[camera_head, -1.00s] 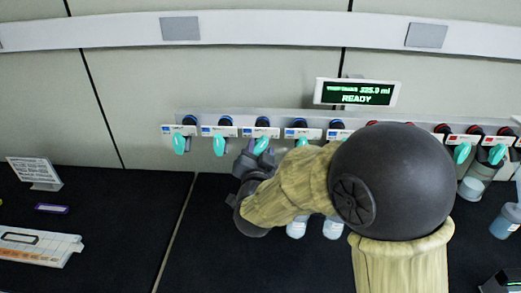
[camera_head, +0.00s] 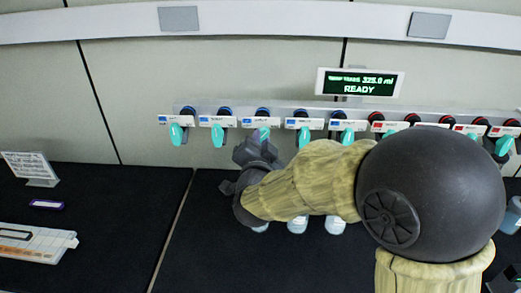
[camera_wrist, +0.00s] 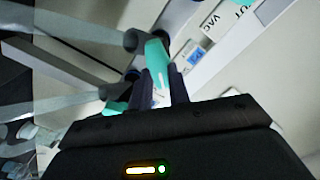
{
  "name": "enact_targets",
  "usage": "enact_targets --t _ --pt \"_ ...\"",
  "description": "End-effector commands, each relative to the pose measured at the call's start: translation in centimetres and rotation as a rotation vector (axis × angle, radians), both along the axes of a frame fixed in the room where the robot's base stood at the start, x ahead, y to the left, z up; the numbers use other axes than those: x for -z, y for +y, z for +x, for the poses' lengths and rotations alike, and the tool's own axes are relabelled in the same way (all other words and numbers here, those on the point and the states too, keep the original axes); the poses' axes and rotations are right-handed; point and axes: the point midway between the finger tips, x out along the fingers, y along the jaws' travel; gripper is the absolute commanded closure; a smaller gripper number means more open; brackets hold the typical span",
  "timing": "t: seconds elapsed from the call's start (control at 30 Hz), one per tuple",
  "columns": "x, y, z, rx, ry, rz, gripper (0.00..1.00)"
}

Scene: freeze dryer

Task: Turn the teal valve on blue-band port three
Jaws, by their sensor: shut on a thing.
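A row of ports runs along the back wall in the head view. The teal valve on the third blue-band port (camera_head: 264,133) is partly hidden behind my gripper (camera_head: 260,147). In the wrist view, my gripper (camera_wrist: 161,85) is shut on a teal valve (camera_wrist: 156,58), with a dark finger on each side of it. The blue band of the third port (camera_head: 262,112) shows just above. Other teal valves on blue-band ports hang to the left (camera_head: 217,135) and right (camera_head: 304,137), apart from my gripper.
Red-band ports (camera_head: 447,121) continue to the right, partly behind my arm. A display (camera_head: 360,83) above the row reads READY. Clear bottles (camera_head: 297,225) stand below the ports.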

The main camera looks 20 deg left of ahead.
Motion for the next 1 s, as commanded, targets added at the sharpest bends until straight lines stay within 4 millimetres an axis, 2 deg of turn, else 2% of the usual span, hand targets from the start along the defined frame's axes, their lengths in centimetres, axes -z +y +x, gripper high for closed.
enact_targets --t 0.03,0.5,1.0 --pt "0.58 -0.06 0.04 0.001 0.004 0.034 1.00" --pt "0.41 -0.08 0.00 -0.001 0.069 0.291 1.00" --pt "0.19 -0.09 0.02 0.000 0.080 0.328 1.00"
